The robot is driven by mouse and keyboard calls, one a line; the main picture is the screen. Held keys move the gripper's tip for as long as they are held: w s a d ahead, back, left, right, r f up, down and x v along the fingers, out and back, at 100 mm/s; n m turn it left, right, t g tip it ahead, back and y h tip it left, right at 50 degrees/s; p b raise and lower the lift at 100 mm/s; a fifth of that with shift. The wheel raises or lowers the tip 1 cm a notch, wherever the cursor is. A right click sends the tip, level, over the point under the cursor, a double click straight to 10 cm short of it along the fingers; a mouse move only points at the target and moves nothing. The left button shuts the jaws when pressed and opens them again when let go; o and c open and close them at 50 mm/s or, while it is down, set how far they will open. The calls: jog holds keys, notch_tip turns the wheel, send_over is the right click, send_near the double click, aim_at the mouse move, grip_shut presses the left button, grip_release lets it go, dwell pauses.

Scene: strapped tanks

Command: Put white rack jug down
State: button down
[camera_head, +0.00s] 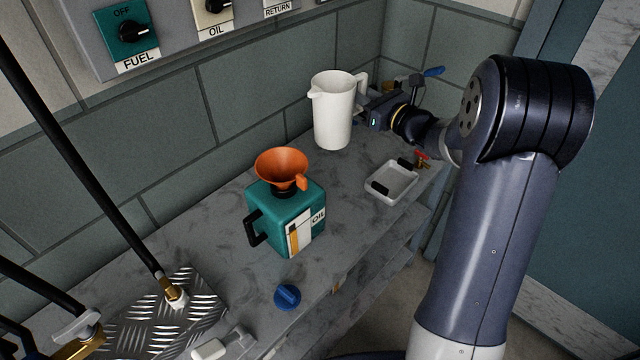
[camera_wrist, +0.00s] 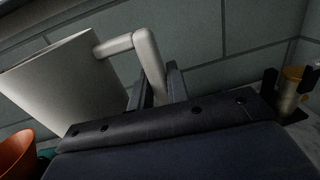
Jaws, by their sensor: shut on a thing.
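The white jug (camera_head: 333,112) is upright at the back of the grey counter, close to the wall. Its handle is on the right side, and my gripper (camera_head: 366,108) is shut on that handle from the right. In the wrist view the jug (camera_wrist: 62,88) is at the left, and its handle (camera_wrist: 150,62) runs down between the two fingers of my gripper (camera_wrist: 160,84). I cannot tell whether the jug's base touches the counter or hangs just above it.
A teal oil can (camera_head: 288,215) with an orange funnel (camera_head: 282,166) on top stands front-left of the jug. A grey tray (camera_head: 393,184) lies to the right, near a red-handled valve (camera_head: 421,158). A blue cap (camera_head: 287,297) lies near the counter's front edge.

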jog(key=shift+w+d+f+m+t+h+b, duration=0.5)
jog(key=shift+w+d+f+h+b, duration=0.45)
jog(key=shift+f, duration=1.85)
jog(key=shift+w+d+f+m+t+h+b, duration=0.3)
jog(key=shift+w+d+f+m+h+b, duration=0.65)
jog(key=shift+f, duration=1.85)
jog(key=shift+w+d+f+m+t+h+b, duration=0.35)
jog(key=shift+w+f+b, duration=0.7)
jog(key=shift+f, duration=1.75)
jog(key=shift+w+a+f, duration=0.1)
jog(key=shift+w+f, duration=0.15)
jog(key=shift+w, duration=0.05)
jog(key=c, duration=1.4)
grip_release()
jog(key=shift+o, duration=0.2)
jog(key=shift+r, duration=0.15)
jog(key=shift+r+p, duration=0.15)
jog(key=shift+p, duration=0.3)
jog(key=b+v, duration=0.1)
jog(key=v, duration=1.1)
